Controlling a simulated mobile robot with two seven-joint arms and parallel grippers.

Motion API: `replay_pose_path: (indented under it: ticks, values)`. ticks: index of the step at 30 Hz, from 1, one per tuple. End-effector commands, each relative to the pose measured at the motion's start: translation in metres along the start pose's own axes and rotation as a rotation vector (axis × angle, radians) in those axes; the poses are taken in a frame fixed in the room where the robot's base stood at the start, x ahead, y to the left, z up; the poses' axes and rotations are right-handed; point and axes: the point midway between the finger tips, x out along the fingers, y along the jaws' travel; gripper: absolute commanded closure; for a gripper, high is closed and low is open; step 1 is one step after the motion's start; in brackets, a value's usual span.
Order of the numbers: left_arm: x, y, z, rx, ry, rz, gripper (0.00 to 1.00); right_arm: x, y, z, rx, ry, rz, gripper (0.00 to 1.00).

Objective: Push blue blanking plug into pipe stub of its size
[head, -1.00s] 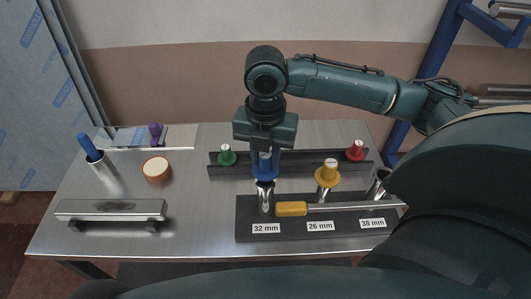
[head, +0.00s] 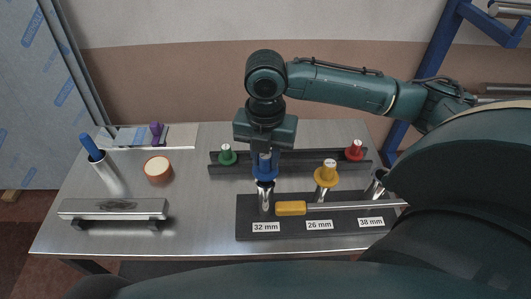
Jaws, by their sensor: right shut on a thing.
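My right gripper (head: 264,152) is shut on the blue blanking plug (head: 264,170) and points straight down. The plug is upright at the mouth of the metal pipe stub (head: 265,197) behind the "32 mm" label (head: 266,227). How deep the plug sits in the stub I cannot tell. A yellow plug (head: 327,177) stands on the stub behind the "26 mm" label (head: 319,225). The stub (head: 379,183) behind the "38 mm" label (head: 371,222) is partly hidden by my arm. My left gripper is not in view.
A dark rack (head: 290,160) behind holds a green plug (head: 227,154) and a red plug (head: 355,150). A yellow-headed mallet (head: 290,208) lies across the dark stub block (head: 248,216). At left are a metal bar handle (head: 112,208), a tape roll (head: 158,170) and a cup (head: 104,175).

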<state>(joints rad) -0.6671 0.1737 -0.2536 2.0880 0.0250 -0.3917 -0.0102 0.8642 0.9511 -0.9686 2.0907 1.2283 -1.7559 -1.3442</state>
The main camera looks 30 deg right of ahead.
Motion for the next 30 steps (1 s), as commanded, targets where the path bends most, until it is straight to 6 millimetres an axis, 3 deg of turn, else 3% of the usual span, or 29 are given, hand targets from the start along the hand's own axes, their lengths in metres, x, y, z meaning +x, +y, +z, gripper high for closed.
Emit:
replay_pose_path:
  ticks: [30]
  values:
    - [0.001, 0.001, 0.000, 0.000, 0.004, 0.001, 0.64, 0.016, 0.000, 0.000, 0.000, 0.001, -0.001, 0.96]
